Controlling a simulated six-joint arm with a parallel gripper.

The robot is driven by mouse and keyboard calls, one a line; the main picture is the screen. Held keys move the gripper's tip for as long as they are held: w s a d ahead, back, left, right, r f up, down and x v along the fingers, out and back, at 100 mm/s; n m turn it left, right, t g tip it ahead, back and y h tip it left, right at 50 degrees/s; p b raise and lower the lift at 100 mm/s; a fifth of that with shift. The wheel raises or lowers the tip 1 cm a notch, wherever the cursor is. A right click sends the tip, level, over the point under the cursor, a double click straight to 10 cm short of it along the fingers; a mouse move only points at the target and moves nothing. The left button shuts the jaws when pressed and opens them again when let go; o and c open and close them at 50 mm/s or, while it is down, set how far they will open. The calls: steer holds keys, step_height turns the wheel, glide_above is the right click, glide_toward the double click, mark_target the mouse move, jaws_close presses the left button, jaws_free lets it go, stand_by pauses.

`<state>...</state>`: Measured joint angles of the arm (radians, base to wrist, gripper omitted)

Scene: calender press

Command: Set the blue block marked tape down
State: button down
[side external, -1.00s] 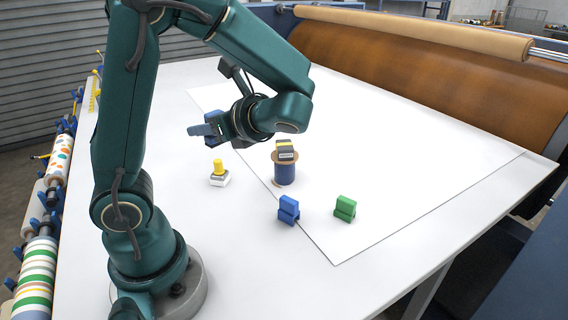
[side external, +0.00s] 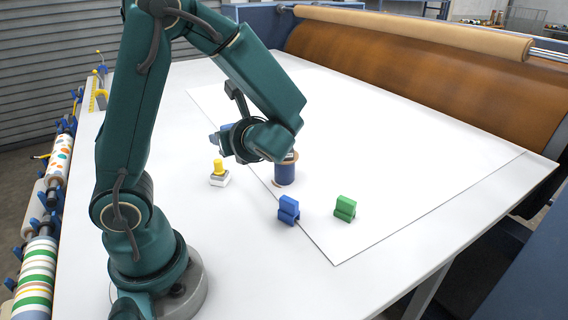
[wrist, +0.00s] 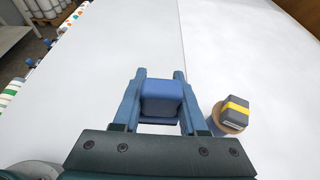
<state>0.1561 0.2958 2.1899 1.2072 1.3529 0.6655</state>
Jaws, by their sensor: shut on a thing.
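My gripper (wrist: 160,74) is shut on a blue block (wrist: 161,98), which sits between its two fingers in the wrist view. No tape marking is readable on the face I see. In the side view my gripper (side external: 222,137) hangs above the table, left of the blue spool and behind the yellow-knobbed piece. My wrist hides most of the held block there, and its exact height over the table is hard to tell.
A blue spool (side external: 285,174) carries a dark block with a yellow band (wrist: 235,108). A white piece with a yellow knob (side external: 218,172), a blue clip-like block (side external: 289,211) and a green one (side external: 345,208) stand nearby. The white sheet (side external: 420,165) beyond is clear.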

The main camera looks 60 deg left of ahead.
mark_target(234, 202)
step_height(234, 202, down, 14)
steer(key=shift+f, duration=0.25)
stand_by(0.6)
steer(key=shift+f, duration=0.1)
steer(key=shift+c, duration=2.2)
jaws_free()
